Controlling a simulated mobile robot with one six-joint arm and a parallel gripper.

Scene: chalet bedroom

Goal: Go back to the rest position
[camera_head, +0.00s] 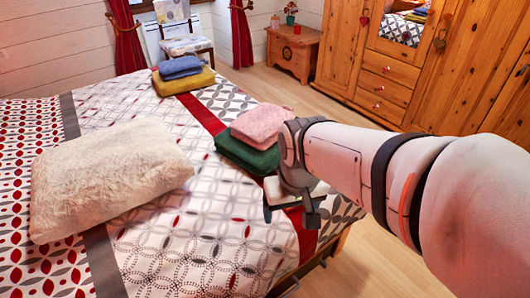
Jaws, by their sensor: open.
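My arm reaches in from the right side of the view. My gripper (296,208) is at the right edge of the bed (230,225), just in front of a folded green towel (240,152) with a folded pink towel (262,124) on it. The gripper body hides part of the towels' right side. Its jaws are open, and I see nothing clearly held between them. I cannot tell whether it touches the towels or the bed cover.
A cream pillow (108,178) lies on the left of the bed. Folded yellow (183,82) and blue (180,67) towels lie at the far end. Beyond are a chair (187,45), a wooden chest (292,52) and a wardrobe (385,90). Wooden floor (345,262) is free beside the bed.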

